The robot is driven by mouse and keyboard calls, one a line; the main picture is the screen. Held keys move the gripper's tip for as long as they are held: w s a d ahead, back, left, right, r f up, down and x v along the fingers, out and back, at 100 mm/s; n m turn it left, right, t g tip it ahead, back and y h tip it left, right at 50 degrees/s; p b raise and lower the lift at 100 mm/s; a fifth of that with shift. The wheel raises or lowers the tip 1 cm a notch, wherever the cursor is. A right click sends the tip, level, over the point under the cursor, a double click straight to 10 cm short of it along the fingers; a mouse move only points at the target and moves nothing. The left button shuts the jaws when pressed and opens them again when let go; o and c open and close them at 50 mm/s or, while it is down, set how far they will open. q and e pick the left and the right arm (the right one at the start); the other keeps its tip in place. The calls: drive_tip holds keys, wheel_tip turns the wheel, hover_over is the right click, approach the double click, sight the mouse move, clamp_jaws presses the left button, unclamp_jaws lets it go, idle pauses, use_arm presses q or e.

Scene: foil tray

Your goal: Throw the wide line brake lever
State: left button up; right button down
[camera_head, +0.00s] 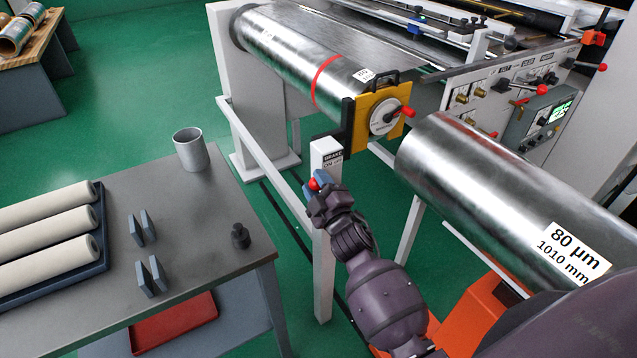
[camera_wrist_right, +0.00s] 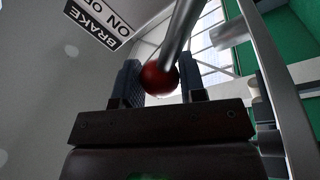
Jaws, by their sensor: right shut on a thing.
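The brake lever ends in a red ball knob (camera_head: 313,184) at the top of a white post (camera_head: 325,240) labelled "BRAKE ON OFF". The knob (camera_wrist_right: 160,78) also shows in the right wrist view, with its metal rod (camera_wrist_right: 181,32) running up from it. My right gripper (camera_head: 320,182) is at the knob, its blue-grey fingers shut on either side of it. The brake label (camera_wrist_right: 98,20) is at the upper left of the wrist view. Whether the lever stands at ON or OFF I cannot tell. My left gripper is not in view.
A grey table (camera_head: 190,260) with pale rolls and a metal cup (camera_head: 190,150) stands at left. A large foil roll (camera_head: 500,185) labelled 80 µm lies at right. A mounted roller (camera_head: 290,60) with a yellow end plate (camera_head: 378,112) is behind the post.

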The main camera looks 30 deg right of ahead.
drive_tip(key=shift+a+f, duration=0.1)
drive_tip(key=c, duration=1)
unclamp_jaws()
drive_tip(key=shift+s, duration=0.1)
drive_tip(key=s+f, duration=0.2)
drive_tip(key=s, duration=0.8)
drive_tip(key=shift+s, duration=0.2)
drive_tip(key=s+d+f+m+g, duration=0.2)
drive_tip(key=s+f+m+g, duration=0.7)
drive_tip(key=s+f, duration=0.6)
drive_tip(key=s+m, duration=0.2)
drive_tip(key=s, duration=0.1)
drive_tip(key=shift+s+d+f+h, duration=0.15)
drive_tip(key=shift+s+f+h, duration=0.1)
drive_tip(key=shift+s+h, duration=0.05)
